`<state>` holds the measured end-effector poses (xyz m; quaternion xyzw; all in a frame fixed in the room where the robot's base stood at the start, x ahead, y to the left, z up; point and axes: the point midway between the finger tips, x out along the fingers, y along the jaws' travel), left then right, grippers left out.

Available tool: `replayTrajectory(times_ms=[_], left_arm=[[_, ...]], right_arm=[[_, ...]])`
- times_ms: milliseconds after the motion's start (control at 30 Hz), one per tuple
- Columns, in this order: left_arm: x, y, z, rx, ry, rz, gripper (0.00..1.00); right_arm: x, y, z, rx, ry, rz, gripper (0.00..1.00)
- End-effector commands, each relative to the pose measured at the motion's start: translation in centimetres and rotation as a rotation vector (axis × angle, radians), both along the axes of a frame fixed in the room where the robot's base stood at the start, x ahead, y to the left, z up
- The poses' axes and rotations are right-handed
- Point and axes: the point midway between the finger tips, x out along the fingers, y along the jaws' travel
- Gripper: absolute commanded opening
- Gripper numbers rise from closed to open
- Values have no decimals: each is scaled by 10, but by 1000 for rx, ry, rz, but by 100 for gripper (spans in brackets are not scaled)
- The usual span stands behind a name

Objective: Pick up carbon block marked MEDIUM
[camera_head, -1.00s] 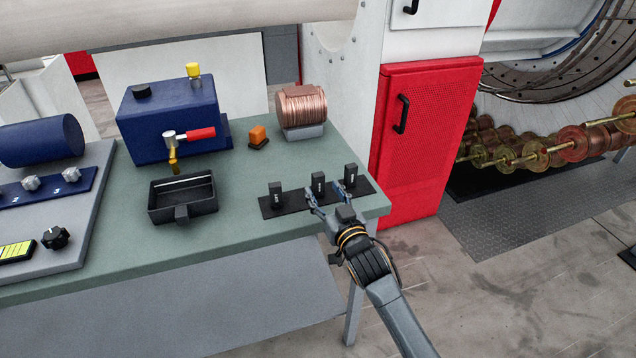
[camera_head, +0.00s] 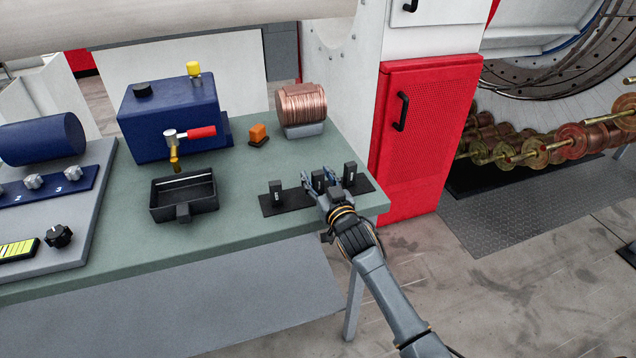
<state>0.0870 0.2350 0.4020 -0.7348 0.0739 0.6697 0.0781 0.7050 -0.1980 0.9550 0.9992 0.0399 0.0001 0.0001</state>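Three small black carbon blocks stand upright on a dark mat (camera_head: 292,205) at the right end of the green table. The left block (camera_head: 276,189), middle block (camera_head: 319,180) and right block (camera_head: 350,173) carry small white labels, too small to read, so I cannot tell which is MEDIUM. My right gripper (camera_head: 318,177) is open, its fingers on either side of the middle block. Whether they touch it I cannot tell. The gripper hides the lower part of the middle block. My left gripper is not in view.
A black tray (camera_head: 157,206) stands left of the mat. A red cabinet (camera_head: 425,140) stands close beyond the table's right end.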

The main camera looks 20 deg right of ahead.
Motion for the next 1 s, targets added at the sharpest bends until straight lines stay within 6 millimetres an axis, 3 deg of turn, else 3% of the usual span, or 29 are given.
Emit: replayTrajectory(times_ms=[33,200,500,667,800,1000], left_arm=[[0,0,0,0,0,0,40],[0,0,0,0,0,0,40],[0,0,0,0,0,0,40],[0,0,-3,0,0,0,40],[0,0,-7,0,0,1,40],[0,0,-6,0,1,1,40]], right_arm=[[0,0,0,0,0,0,30],[0,0,0,0,0,0,0],[0,0,1,0,-1,0,0],[0,0,12,-1,-4,0,0],[-2,-2,35,-2,-6,-1,0],[-32,-19,75,-4,-6,1,0]])
